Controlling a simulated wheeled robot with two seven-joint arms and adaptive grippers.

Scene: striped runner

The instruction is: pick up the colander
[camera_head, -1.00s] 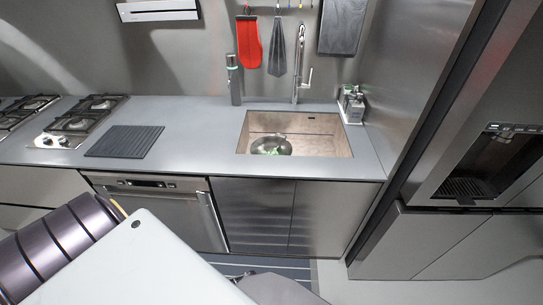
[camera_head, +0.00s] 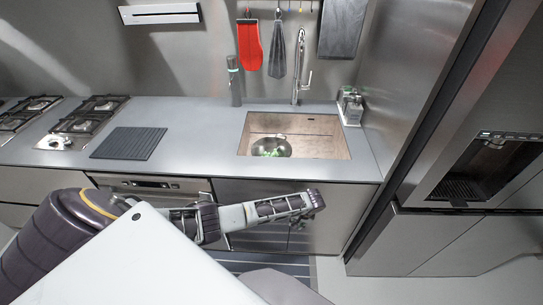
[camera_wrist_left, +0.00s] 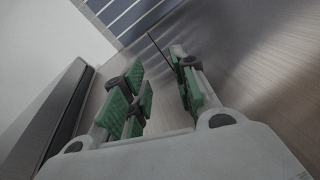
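The colander (camera_head: 271,146) is a round metal bowl with something green in it. It sits inside the sink (camera_head: 328,146), toward its left side. My left gripper (camera_head: 308,206) is in front of the lower cabinet doors, apart from the colander and nearer to me. In the left wrist view my left gripper (camera_wrist_left: 162,92) has its green-padded fingers apart with nothing between them. The colander is not in the wrist view. My right gripper is not in view.
A faucet (camera_head: 299,72) rises behind the sink, and a caddy (camera_head: 350,107) stands at its right. A dark ribbed mat (camera_head: 128,143) and a stove (camera_head: 85,120) are to the left. The counter (camera_head: 200,130) between mat and sink is clear. A striped runner (camera_head: 268,262) covers the floor.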

